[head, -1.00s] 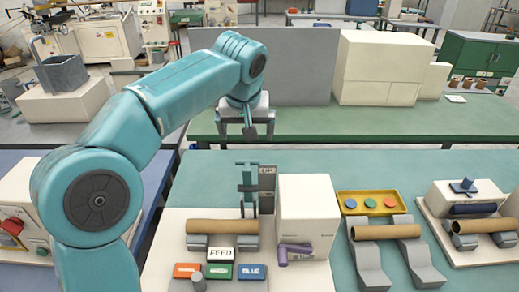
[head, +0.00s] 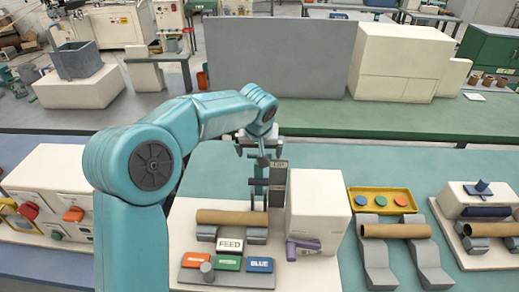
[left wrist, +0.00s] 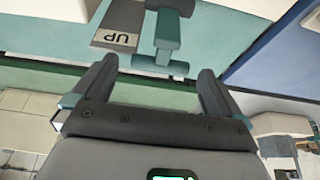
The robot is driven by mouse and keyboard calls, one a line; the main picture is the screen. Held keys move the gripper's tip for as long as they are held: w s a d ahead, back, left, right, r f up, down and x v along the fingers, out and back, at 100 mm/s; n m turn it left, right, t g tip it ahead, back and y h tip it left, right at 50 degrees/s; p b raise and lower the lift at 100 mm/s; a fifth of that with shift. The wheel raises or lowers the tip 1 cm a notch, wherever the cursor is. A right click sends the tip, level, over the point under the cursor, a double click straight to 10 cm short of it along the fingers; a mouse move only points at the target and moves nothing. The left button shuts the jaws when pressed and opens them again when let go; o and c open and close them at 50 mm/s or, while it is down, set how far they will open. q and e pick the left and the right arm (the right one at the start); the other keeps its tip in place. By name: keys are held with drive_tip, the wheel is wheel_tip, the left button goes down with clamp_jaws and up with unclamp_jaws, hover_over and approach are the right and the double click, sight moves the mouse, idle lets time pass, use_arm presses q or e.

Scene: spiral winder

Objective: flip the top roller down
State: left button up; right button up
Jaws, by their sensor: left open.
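The top roller's teal arm (head: 259,182) stands upright on the winder, beside a grey plate marked UP (head: 278,172). In the left wrist view the teal arm (left wrist: 165,30) with its crossbar lies just beyond the fingertips, between their lines, and the UP plate (left wrist: 117,38) is beside it. My left gripper (head: 263,150) is open and empty, above and behind the top of the teal arm; it also shows in the left wrist view (left wrist: 157,72). Contact cannot be told. A brown tube (head: 232,217) lies on grey rollers below. My right gripper is not in view.
A cream housing (head: 318,205) with a purple lever (head: 302,247) stands right of the teal arm. Coloured buttons and the FEED label (head: 230,245) are in front. A yellow tray (head: 383,200) and another brown tube (head: 395,230) are at right.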

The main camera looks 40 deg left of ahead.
use_arm(q)
drive_tip(key=shift+w+a+f, duration=0.2)
drive_tip(key=shift+a+f, duration=0.05)
drive_tip(key=shift+f, duration=0.3)
drive_tip(key=shift+d+r, duration=0.1)
drive_tip(key=shift+d, duration=0.05)
drive_tip(key=shift+c, duration=0.7)
drive_tip(key=c, duration=1.4)
